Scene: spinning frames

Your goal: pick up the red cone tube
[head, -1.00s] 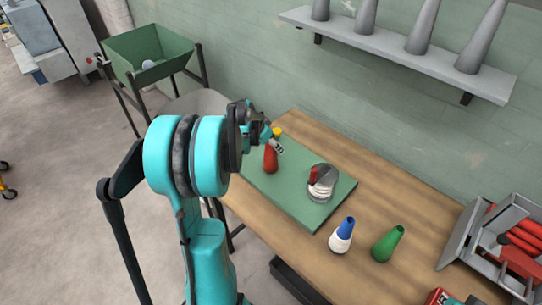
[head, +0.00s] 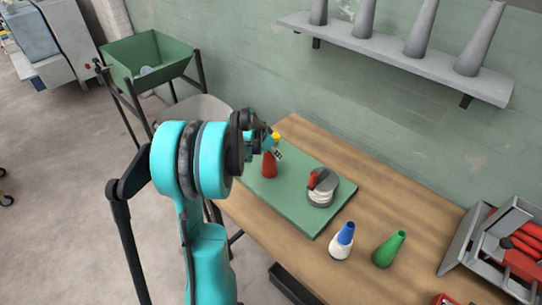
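The red cone tube (head: 269,166) stands upright on the green mat on the wooden table. My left arm comes in from the lower left, and its gripper (head: 279,152) is just above and beside the cone's top. The fingers are small and partly hidden, so I cannot tell if they are open or touching the cone. A small yellow piece (head: 276,136) shows just behind the gripper. My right gripper is not in view.
A grey and red round device (head: 320,188) sits on the green mat (head: 301,217). Blue-white (head: 342,241) and green (head: 388,249) cones stand on the table (head: 400,206). A grey tool tray (head: 466,243) is at the right. A wall shelf (head: 400,62) holds several grey cones.

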